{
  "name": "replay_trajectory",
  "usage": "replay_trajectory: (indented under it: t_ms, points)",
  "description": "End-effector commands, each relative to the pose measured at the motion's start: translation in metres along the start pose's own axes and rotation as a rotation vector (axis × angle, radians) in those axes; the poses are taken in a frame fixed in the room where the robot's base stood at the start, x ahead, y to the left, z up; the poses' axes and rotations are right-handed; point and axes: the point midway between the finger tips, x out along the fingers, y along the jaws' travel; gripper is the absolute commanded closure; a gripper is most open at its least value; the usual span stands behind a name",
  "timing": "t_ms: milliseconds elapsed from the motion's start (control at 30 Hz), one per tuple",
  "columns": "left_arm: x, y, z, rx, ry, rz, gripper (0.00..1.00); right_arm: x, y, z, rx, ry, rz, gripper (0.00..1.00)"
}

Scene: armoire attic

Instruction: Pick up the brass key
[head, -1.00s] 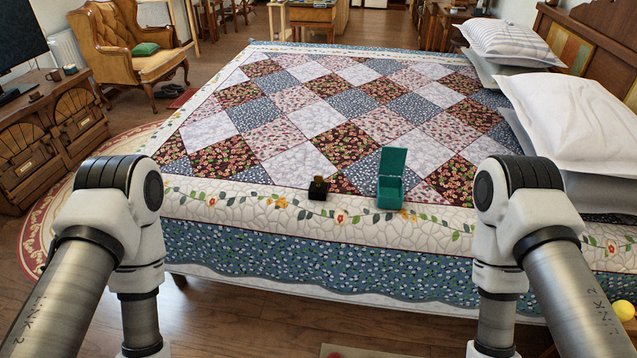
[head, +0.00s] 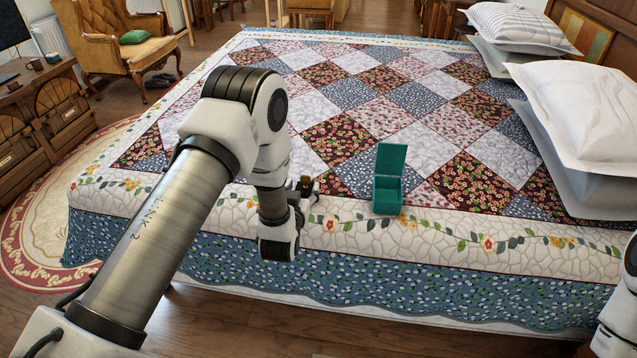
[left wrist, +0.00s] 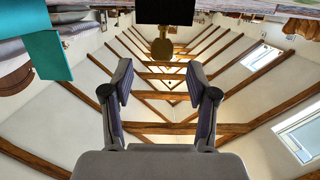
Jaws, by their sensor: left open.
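The brass key (head: 305,182) stands at a small black block (head: 311,189) on the near edge of the quilted bed, partly hidden behind my left arm in the head view. In the left wrist view, the scene is upside down. There the key's round brass head (left wrist: 162,48) points down from the black block (left wrist: 165,11), beyond my fingertips and roughly centred between them. My left gripper (left wrist: 159,82) is open and empty, its two fingers apart. In the head view its fingers are hidden or hard to make out. My right gripper is out of view.
An open teal box (head: 388,194) with its lid up stands on the bed to the right of the key; it also shows in the left wrist view (left wrist: 47,55). Pillows (head: 590,115) lie at the right. The quilt (head: 350,95) behind is clear.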

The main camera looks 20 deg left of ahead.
Motion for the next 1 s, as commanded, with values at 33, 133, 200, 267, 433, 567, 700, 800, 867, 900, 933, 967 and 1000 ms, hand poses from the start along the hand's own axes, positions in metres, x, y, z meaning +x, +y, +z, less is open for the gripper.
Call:
replay_trajectory:
  t_ms: [33,133,200,267,433,567,700,800,867,900,933,967,1000]
  points:
    - [0.006,-0.001,-0.002,0.0,0.002,-0.001,0.42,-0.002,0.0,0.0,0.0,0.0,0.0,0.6]
    - [0.022,-0.002,-0.004,0.0,0.001,-0.002,0.42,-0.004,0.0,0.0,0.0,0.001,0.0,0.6]
    - [0.035,-0.003,-0.004,0.0,0.0,-0.001,0.42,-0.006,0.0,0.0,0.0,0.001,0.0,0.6]
    - [0.045,-0.002,-0.003,0.001,-0.001,0.0,0.42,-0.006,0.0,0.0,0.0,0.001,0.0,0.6]
    - [0.056,-0.002,-0.002,0.002,-0.003,0.001,0.42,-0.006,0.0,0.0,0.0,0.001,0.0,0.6]
    - [0.055,-0.002,-0.002,0.002,-0.004,0.001,0.45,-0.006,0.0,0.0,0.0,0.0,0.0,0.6]
    - [0.055,-0.002,-0.002,0.002,-0.004,0.001,0.95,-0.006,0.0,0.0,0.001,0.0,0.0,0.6]
    - [0.055,-0.002,-0.002,0.002,-0.004,0.001,0.97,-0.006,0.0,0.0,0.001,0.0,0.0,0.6]
    - [0.055,-0.002,-0.002,0.002,-0.004,0.001,0.97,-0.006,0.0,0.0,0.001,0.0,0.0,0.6]
    - [0.055,-0.002,-0.002,0.002,-0.004,0.001,0.97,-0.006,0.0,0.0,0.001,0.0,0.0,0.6]
    - [0.055,-0.002,-0.002,0.002,-0.004,0.001,0.97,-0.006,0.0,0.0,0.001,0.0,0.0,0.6]
    - [0.055,-0.002,-0.002,0.002,-0.004,0.001,0.97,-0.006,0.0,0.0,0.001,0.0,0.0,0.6]
    - [0.055,-0.002,-0.002,0.002,-0.004,0.001,0.97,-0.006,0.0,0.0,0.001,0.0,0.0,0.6]
